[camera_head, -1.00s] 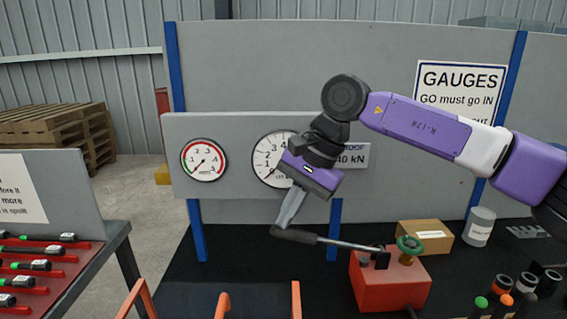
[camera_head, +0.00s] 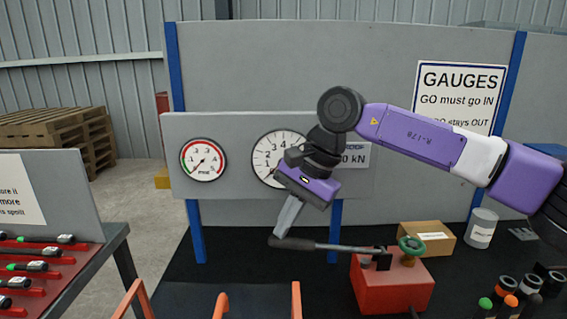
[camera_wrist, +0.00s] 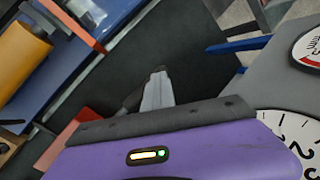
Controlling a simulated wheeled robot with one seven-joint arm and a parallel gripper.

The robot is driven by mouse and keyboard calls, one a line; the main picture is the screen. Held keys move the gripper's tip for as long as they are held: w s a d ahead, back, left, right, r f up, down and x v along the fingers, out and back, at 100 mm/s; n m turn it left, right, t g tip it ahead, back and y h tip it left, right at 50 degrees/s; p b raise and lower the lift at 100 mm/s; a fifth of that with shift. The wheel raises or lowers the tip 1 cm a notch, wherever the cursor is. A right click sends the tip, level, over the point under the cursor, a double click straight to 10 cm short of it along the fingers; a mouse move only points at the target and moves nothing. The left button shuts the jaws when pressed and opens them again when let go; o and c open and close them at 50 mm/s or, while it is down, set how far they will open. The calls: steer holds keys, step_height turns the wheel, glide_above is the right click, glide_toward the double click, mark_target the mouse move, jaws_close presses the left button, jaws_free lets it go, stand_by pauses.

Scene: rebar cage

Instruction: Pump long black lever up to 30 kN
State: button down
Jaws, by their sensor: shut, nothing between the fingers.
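The long black lever (camera_head: 335,246) sticks out to the left from the red pump block (camera_head: 392,285), nearly level, its thick black grip at the left end. My gripper (camera_head: 278,236) is shut with nothing between its fingers. Its fingertips point down at the lever's grip and appear to touch its top; exact contact is hard to tell. In the wrist view the shut fingers (camera_wrist: 158,85) lie over the dark grip. The large white gauge (camera_head: 268,158) is partly hidden by my wrist. A smaller gauge (camera_head: 203,160) with a red and green rim hangs left of it.
A green handwheel (camera_head: 411,245) sits on the pump block. Behind it stand a cardboard box (camera_head: 427,237) and a grey can (camera_head: 481,228). Several dark cylinders stand at front right. Orange bars (camera_head: 222,305) rise at the front edge.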

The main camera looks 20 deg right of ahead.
steer(key=shift+f, duration=0.1)
steer(key=shift+f+b, duration=0.45)
steer(key=shift+f, duration=0.3)
steer(key=shift+a+f+b, duration=0.1)
steer(key=shift+f+b, duration=0.35)
steer(key=shift+f, duration=0.3)
steer(key=shift+f, duration=0.2)
steer(key=w+a+p+v, duration=0.1)
steer(key=p+v, duration=0.4)
steer(key=v, duration=0.5)
steer(key=shift+s+a+r+p, duration=0.2)
steer(key=shift+s+r+p, duration=0.1)
steer(key=shift+r, duration=0.2)
stand_by(0.5)
